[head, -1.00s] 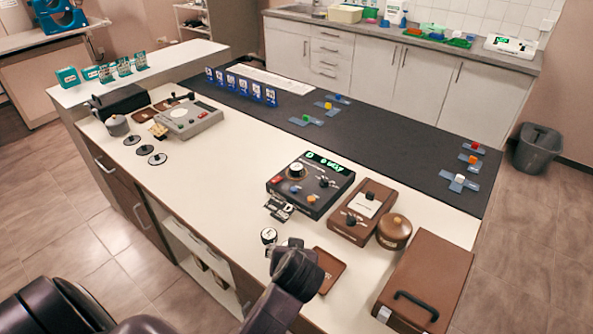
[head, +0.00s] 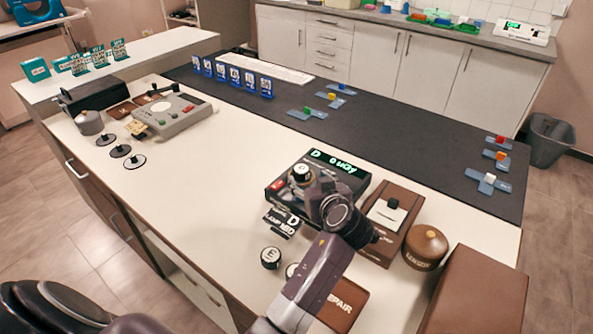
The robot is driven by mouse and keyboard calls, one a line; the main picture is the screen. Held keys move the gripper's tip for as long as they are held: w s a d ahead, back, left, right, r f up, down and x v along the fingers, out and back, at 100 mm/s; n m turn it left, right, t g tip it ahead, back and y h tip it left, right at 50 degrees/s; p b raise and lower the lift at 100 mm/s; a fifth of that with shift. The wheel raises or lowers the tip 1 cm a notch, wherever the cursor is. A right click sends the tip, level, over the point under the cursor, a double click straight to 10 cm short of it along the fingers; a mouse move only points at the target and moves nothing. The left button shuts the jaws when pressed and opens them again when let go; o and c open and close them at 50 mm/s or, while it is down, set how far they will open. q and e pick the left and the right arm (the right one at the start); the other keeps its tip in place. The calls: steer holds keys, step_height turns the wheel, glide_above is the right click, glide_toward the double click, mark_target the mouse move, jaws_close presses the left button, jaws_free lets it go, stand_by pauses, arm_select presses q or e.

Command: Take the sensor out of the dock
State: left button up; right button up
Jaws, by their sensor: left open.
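A brown dock-like box (head: 408,222) stands right of the dark console, with a pale plate and a small black knob (head: 393,202) on top. A round brown pot (head: 426,247) with a knob stands at its right. No part is clearly readable as the sensor; the black knob may belong to it. My left gripper (head: 378,238) is at the near left edge of the brown box, low over it, and hides its left part. The fingers are small and dark, open, with nothing seen between them. My right gripper is not in view.
The dark console (head: 275,192) with a green display is partly behind my wrist. A brown tray marked REPAIR (head: 345,303), a cylinder marked E (head: 270,257) and a large brown case (head: 480,290) are near. The white counter's middle (head: 215,165) is clear.

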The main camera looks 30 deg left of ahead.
mark_target(302, 170)
arm_select(q)
steer(key=shift+w+a+f, duration=0.15)
steer(key=shift+w+a, duration=0.2)
steer(key=shift+w, duration=0.2)
steer(key=shift+w+a, duration=0.2)
steer(key=shift+a, duration=0.05)
steer(key=shift+w+a+p, duration=0.5)
steer(key=shift+a+p, duration=0.15)
steer(key=shift+p, duration=0.05)
steer(key=x, duration=0.3)
steer(key=shift+w+a+f+p, duration=0.2)
steer(key=shift+f+p, duration=0.1)
steer(key=shift+p, duration=0.1)
steer(key=shift+w+a+f, duration=0.1)
steer(key=shift+a, duration=0.05)
steer(key=c, duration=1)
steer(key=shift+c, duration=1.6)
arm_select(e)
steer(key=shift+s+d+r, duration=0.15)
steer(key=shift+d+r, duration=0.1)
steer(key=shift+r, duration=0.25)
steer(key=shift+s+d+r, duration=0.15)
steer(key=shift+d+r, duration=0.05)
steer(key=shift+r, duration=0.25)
